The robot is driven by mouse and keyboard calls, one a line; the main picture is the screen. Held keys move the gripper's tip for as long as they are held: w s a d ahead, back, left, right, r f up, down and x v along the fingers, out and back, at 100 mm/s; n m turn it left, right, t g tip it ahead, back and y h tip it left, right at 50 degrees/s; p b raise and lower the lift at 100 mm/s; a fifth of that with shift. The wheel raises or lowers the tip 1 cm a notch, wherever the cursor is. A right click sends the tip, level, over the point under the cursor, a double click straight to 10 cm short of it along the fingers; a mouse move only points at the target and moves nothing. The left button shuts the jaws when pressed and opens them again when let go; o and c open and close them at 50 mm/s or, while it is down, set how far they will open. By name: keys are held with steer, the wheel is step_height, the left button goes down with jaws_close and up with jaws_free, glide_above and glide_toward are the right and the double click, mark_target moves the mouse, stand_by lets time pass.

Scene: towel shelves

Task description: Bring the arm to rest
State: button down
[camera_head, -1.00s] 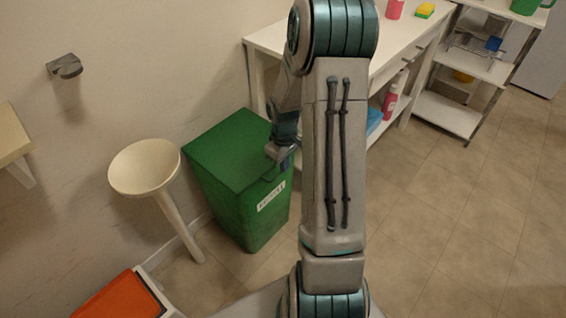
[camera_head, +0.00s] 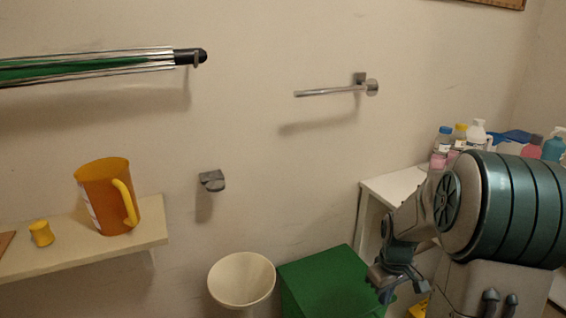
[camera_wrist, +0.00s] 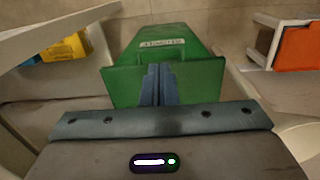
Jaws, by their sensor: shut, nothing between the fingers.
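My gripper (camera_head: 396,290) is at the lower right in the head view, in front of the green bin's right side. My arm is folded, with its large teal joint at the right edge. In the wrist view my gripper (camera_wrist: 159,84) points at the green bin, its two blue-grey fingers side by side with nothing between them. I cannot tell how far the fingertips are from the bin.
The green bin (camera_head: 325,283) with a label stands beside a white round stand (camera_head: 241,277). A shelf (camera_head: 150,229) holds an orange jug (camera_head: 106,196). A white table (camera_head: 398,184) with bottles is behind my arm. A wall bar (camera_head: 335,91) hangs above.

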steer(key=s+a+r+m+t+p, duration=0.1)
steer(key=s+a+r+p, duration=0.3)
steer(key=r, duration=0.5)
steer(key=s+a+r+m+t+p, duration=0.1)
steer(key=s+a+r+p, duration=0.4)
steer(key=r, duration=0.5)
steer(key=s+a+r+m+p, duration=0.2)
steer(key=s+a+r+p, duration=0.3)
steer(key=r, duration=0.5)
steer(key=shift+s+t+p, duration=0.35)
steer(key=shift+t+p, duration=0.05)
steer(key=shift+p, duration=0.3)
